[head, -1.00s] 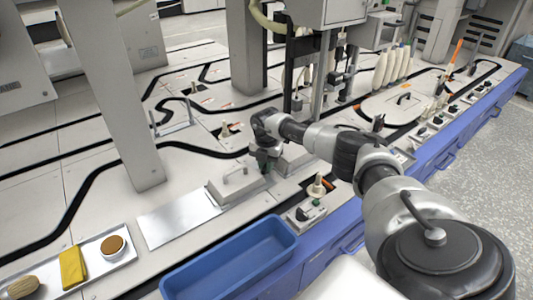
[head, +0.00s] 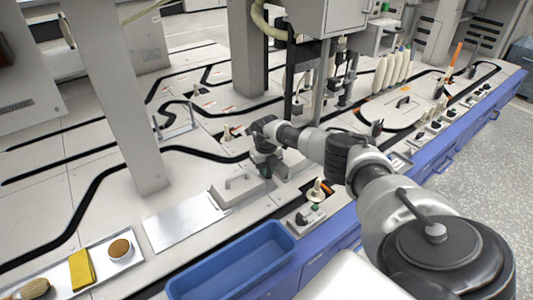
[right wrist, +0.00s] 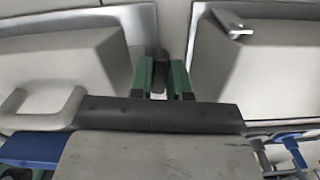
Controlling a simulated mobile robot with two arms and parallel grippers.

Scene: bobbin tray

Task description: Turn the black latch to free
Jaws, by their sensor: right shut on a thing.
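The black latch (right wrist: 160,62) shows as a small dark upright piece between the two green fingers of my right gripper (right wrist: 166,80) in the right wrist view. The fingers are shut on it, and only part of it shows. It sits in the gap between two grey covers, one at the left (right wrist: 70,62) and one at the right (right wrist: 262,85). In the head view my right gripper (head: 266,170) points down at the covers beside the grey handled one (head: 238,187). My own wrist hides the latch there. My left gripper is in neither view.
A blue bin (head: 205,288) stands at the front edge. A bare metal plate (head: 185,222) lies left of the covers. A tray at the lower left holds a yellow cloth (head: 83,270), a brush and a round brown-topped dish (head: 120,250). A white post (head: 130,120) rises behind.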

